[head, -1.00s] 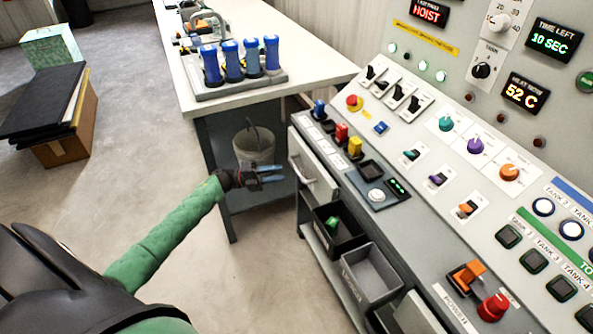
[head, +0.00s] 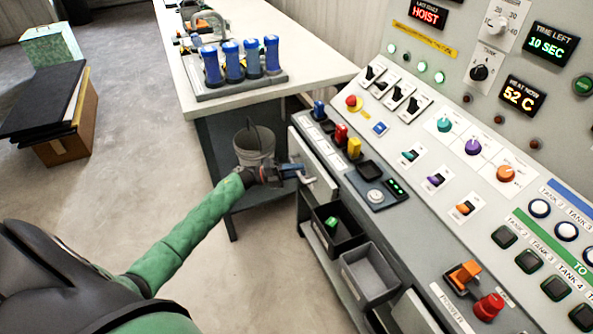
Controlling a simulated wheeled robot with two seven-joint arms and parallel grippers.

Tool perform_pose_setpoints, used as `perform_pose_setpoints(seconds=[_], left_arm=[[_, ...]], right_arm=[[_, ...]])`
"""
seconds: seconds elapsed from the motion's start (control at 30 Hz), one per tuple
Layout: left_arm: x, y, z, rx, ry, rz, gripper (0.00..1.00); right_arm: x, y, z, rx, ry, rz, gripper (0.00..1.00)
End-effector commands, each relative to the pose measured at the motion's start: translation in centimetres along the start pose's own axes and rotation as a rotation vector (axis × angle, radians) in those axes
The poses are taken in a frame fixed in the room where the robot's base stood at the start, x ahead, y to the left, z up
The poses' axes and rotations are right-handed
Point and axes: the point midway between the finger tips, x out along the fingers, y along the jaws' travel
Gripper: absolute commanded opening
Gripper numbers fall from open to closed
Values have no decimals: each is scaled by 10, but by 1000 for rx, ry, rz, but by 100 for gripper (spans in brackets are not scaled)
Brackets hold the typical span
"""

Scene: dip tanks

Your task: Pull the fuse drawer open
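The drawer (head: 322,178) is a pale front panel with a light bar handle (head: 308,181), set in the left end of the console below the sloped panel. It looks closed, flush with the console. No label can be read on it, so I cannot tell from lettering that it is the fuse drawer. My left gripper (head: 294,171), with blue fingers, is right at the handle and partly covers it. I cannot tell whether the fingers are around the handle or closed on it. My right gripper is not in view.
A black bin (head: 345,241) with a green item and a grey bin (head: 372,286) stand below the drawer. A grey bucket (head: 254,144) is behind my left gripper. A bench (head: 290,97) carries a rack of blue-topped cylinders (head: 231,62).

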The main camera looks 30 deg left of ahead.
Motion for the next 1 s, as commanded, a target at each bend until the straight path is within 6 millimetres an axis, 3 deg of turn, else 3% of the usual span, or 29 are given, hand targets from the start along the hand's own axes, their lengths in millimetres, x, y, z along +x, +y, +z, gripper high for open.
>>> perform_pose_setpoints(seconds=[0.03, 0.1, 0.37, 0.53, 0.77, 1.0], left_arm=[[0, 0, 0, 0, 0, 0, 12], [0, 0, 0, 0, 0, 0, 0], [-2, 0, -1, 0, 0, 1, 0], [-14, -2, -5, 0, 0, 3, 0], [-54, -8, -22, -2, 0, 5, 0], [-113, -20, -47, -3, -1, 5, 0]], right_arm=[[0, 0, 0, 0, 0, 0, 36], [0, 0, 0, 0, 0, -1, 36], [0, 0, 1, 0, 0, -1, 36], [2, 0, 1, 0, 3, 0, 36], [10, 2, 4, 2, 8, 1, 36], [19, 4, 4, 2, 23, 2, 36]])
